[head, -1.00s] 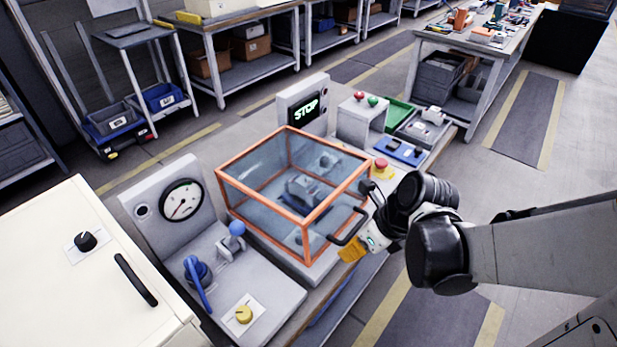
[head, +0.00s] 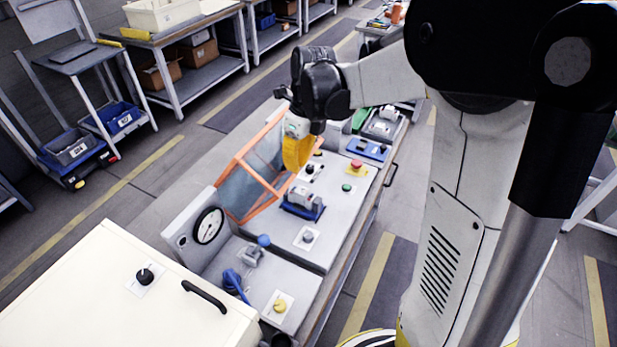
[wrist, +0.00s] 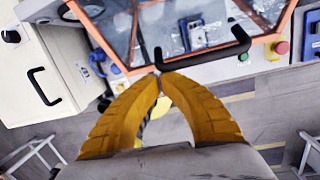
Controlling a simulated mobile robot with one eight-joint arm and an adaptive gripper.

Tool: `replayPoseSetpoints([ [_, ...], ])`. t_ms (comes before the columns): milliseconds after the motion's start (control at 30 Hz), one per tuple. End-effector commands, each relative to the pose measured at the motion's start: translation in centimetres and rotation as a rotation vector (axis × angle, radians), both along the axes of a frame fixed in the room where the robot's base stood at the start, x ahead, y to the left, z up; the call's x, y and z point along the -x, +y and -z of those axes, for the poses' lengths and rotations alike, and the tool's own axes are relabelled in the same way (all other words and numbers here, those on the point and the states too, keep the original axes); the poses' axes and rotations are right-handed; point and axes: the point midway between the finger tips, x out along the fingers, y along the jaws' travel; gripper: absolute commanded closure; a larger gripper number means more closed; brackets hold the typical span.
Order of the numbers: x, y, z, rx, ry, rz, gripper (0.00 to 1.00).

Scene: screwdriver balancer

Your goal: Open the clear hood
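The clear hood (head: 262,165) with its orange frame is tilted up on its far-left side in the head view. The bench under it lies uncovered, with a blue-based grey device (head: 303,203) showing. My gripper (head: 293,168) is at the hood's raised near side, its yellow fingers pointing down. In the wrist view the fingertips of my gripper (wrist: 161,78) meet, with nothing visible between them. The hood's black handle (wrist: 207,60) is just beyond the tips, near its left end; I cannot tell whether they touch. The hood (wrist: 150,30) fills the top of that view.
A red button on a yellow box (head: 356,167) and a green button (head: 347,188) are on the bench's right side. A gauge panel (head: 205,228) and blue lever (head: 234,283) stand nearer. A cream cabinet (head: 90,290) is at lower left. The aisle floor right of the bench is clear.

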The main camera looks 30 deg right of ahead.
Motion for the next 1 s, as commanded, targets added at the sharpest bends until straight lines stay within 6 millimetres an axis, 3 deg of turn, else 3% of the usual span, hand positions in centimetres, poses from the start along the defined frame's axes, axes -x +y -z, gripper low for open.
replayPoseSetpoints([
  [200, -2.5, 1.8, -1.7, 0.0, -0.001, -0.002, 1.0],
  [400, -3.6, 2.6, -2.2, 0.0, 0.0, -0.001, 1.0],
  [1000, -3.6, 2.4, -2.2, 0.0, 0.0, 0.001, 1.0],
])
